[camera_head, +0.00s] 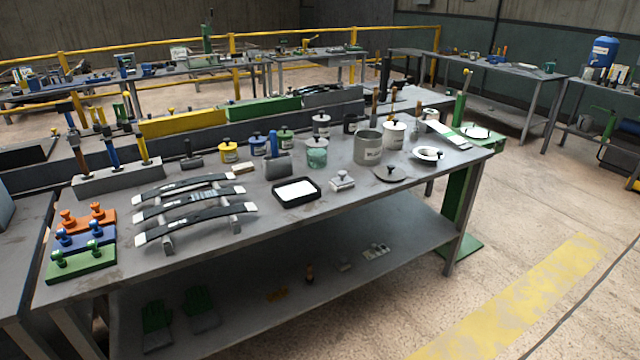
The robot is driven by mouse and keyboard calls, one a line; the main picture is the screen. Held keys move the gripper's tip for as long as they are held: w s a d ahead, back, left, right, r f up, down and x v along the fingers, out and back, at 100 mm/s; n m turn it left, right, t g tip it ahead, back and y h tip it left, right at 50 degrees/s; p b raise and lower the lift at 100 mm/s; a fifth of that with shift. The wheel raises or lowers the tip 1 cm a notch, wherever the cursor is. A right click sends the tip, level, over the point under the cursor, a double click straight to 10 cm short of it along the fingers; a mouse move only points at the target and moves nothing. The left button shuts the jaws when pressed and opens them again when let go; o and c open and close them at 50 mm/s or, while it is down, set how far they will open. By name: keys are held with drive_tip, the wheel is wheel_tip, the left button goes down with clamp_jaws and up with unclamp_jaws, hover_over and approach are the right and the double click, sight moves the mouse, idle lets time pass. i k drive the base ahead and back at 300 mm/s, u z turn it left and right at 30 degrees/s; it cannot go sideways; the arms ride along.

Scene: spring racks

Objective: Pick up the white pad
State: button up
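A flat white pad (296,191) lies in a shallow black tray (297,204) near the front edge of the grey workbench (330,217), around the middle of its length. Its top is uncovered and nothing touches it from above. A small pale block with a dark knob (342,181) sits just right of the tray. My gripper does not show in the head view.
Curved leaf springs (196,213) on supports lie left of the tray. Behind it stand a grey block with a blue handle (277,165), a green-speckled jar (317,155) and several lidded cans. A round dark lid (390,173) lies to the right. The floor in front is clear.

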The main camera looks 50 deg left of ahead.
sight(343, 182)
drive_tip(key=u, duration=0.15)
drive_tip(key=k, duration=0.25)
drive_tip(key=u, duration=3)
drive_tip(key=k, duration=0.65)
drive_tip(key=z, duration=0.3)
drive_tip(key=i, duration=0.7)
drive_tip(key=z, duration=0.1)
